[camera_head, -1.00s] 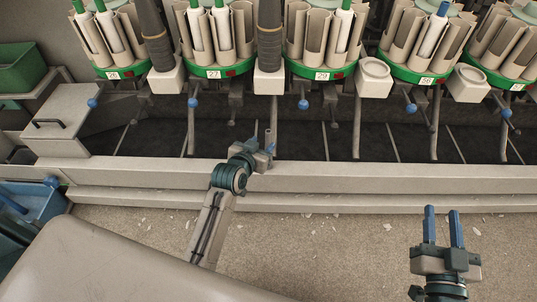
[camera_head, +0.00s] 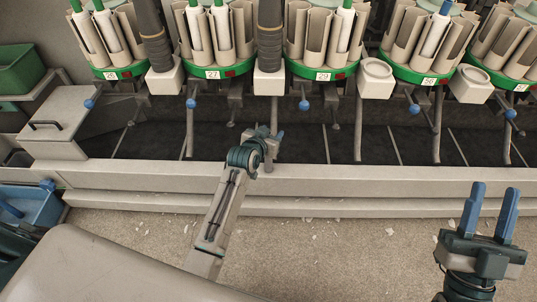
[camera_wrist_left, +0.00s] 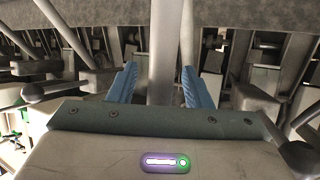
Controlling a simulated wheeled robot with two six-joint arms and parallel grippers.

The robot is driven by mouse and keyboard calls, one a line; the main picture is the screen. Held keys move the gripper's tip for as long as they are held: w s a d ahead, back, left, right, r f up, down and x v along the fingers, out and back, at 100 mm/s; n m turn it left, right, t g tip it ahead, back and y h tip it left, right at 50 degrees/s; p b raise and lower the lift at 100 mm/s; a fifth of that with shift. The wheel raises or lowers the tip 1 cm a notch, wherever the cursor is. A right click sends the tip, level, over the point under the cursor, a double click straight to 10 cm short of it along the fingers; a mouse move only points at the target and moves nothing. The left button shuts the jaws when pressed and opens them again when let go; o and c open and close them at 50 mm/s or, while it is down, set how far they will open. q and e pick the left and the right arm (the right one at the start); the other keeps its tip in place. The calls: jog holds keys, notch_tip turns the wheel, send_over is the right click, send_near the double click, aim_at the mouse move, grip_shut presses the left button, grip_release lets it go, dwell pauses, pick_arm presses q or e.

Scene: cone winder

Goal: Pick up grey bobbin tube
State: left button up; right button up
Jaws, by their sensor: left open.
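I cannot pick out a loose grey bobbin tube for certain in either view. Nothing is visibly held. My right gripper (camera_head: 494,192) is open and empty above the floor at the lower right.
Green-rimmed magazines (camera_head: 320,72) with beige pockets and several white bobbins line the back. Blue-knobbed levers (camera_head: 304,104) hang below them. A pale machine rail (camera_head: 400,180) runs across in front. A grey box with a handle (camera_head: 70,115) and a blue bin (camera_head: 30,205) stand left.

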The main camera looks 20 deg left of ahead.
pick_arm(q)
grip_shut()
jog(key=shift+r, duration=0.1)
dwell(0.3)
